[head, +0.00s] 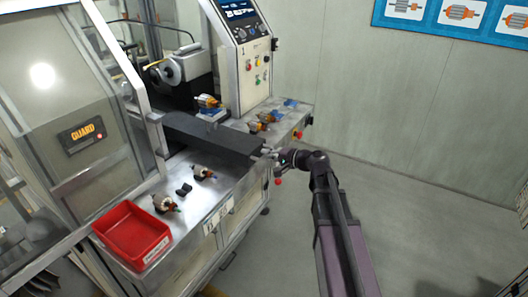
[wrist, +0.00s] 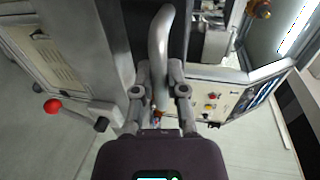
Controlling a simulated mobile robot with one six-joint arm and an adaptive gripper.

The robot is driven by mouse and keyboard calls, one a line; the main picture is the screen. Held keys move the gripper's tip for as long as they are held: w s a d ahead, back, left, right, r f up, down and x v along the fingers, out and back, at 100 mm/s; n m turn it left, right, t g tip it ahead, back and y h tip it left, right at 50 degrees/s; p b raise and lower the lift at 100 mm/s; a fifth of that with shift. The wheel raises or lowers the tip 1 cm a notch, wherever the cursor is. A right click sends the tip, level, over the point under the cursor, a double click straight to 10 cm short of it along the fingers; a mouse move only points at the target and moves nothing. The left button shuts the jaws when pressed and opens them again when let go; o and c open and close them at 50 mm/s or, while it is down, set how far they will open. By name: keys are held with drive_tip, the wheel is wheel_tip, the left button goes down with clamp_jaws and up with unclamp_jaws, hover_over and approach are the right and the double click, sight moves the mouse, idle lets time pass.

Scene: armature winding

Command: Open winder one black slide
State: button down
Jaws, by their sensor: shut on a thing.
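The black slide (head: 215,138) of the winder is a long dark bar in the head view. It runs from beside the guard door out across the metal table, its near end at the table's front edge. My gripper (head: 278,157) is at that near end. In the wrist view my gripper (wrist: 159,98) has its two fingers closed around a pale grey curved handle (wrist: 160,38). The fingers and my wrist hide the handle's lower part. The join between the handle and the slide is not clear.
Copper-wound armatures (head: 203,173) lie on the table on both sides of the slide. A red bin (head: 132,233) sits at the front left. A control panel (head: 244,58) stands behind. A red-knobbed lever shows in the wrist view (wrist: 54,105). The floor (head: 420,220) at right is clear.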

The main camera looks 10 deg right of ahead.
drive_tip(key=shift+s+d, duration=0.35)
drive_tip(key=shift+d, duration=0.2)
drive_tip(key=c, duration=0.7)
unclamp_jaws()
drive_tip(key=shift+a, duration=0.1)
drive_tip(key=shift+s, duration=0.1)
